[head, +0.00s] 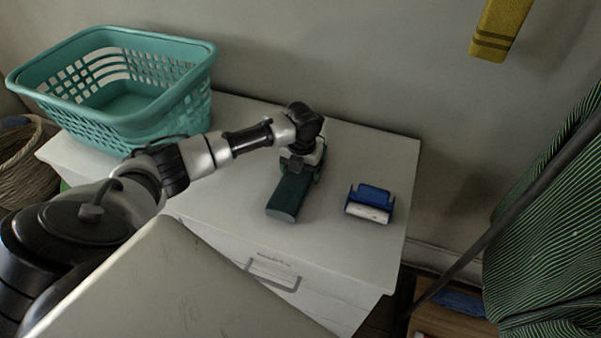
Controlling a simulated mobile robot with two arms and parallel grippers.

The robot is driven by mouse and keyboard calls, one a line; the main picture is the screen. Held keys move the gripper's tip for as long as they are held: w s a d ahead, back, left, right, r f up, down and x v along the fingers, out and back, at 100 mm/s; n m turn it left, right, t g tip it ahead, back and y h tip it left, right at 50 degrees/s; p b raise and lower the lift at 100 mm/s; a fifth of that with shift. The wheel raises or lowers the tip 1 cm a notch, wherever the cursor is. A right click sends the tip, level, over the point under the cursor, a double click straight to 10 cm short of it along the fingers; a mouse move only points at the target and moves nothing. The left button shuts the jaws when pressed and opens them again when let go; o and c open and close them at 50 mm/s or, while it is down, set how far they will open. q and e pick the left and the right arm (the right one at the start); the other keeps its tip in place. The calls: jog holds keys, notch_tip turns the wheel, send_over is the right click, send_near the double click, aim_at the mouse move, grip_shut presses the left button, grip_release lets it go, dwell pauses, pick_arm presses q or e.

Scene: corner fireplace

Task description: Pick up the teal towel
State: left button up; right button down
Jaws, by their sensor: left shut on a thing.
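The teal towel (288,197) is a dark teal, long folded or rolled bundle on the white cabinet top in the head view. Its near end faces me, and its far end is under my left gripper (301,168). The left gripper reaches down from the wrist and is shut on the towel's far end. The towel appears to be at the surface; I cannot tell whether it touches it. The fingertips are partly hidden by the towel and wrist. My right gripper is not in view.
A teal laundry basket (150,128) stands at the cabinet's left end. A blue and white object (371,202) lies right of the towel on the white cabinet (365,150). A yellow towel (500,28) hangs on the wall. Striped green fabric (550,230) hangs at right.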

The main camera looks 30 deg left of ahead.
pick_arm(q)
jog(key=shift+r, duration=0.1)
notch_tip(320, 180, up, 4)
jog(key=shift+w, duration=0.1)
jog(key=d+r+b, duration=0.1)
jog(key=d+r, duration=0.6)
jog(key=d, duration=0.4)
jog(key=shift+d, duration=0.4)
jog(key=shift+f, duration=0.1)
